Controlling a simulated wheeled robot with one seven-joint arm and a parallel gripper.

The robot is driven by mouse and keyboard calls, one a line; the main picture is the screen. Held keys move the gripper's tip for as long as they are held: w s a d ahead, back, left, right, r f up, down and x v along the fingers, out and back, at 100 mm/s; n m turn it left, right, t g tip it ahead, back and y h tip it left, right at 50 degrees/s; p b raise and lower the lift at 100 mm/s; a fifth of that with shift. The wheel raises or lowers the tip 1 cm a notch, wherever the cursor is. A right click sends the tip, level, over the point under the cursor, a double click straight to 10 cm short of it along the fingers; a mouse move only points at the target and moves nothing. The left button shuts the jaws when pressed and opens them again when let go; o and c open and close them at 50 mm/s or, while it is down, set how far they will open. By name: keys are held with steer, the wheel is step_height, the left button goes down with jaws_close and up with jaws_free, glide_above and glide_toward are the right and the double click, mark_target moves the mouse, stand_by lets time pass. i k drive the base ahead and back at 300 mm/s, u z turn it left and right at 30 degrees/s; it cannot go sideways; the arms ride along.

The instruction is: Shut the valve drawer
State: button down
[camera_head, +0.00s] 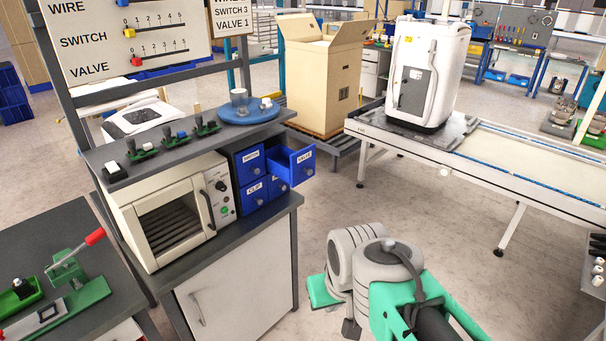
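The valve drawer (303,162) is a blue drawer labelled VALVE, at the upper right of a small blue drawer block (250,163) on the workbench. It is pulled out to the right, with its open top showing. The other drawers beside and below it, including ones labelled SWITCH and CLIP, look shut. My arm, grey and green, is at the lower right, apart from the drawer and below it in the picture. A small dark part (350,328) near the arm's end may belong to my gripper. Its fingers cannot be made out.
A white oven (172,212) stands left of the drawers. A shelf (190,140) above carries small parts and a round blue tray (246,110). A cardboard box (322,80) and a conveyor (500,155) are behind. Floor (330,205) between bench and conveyor is clear.

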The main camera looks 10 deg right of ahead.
mark_target(294, 168)
steer(key=u, duration=0.55)
steer(key=i, duration=1.1)
steer(key=z, duration=0.1)
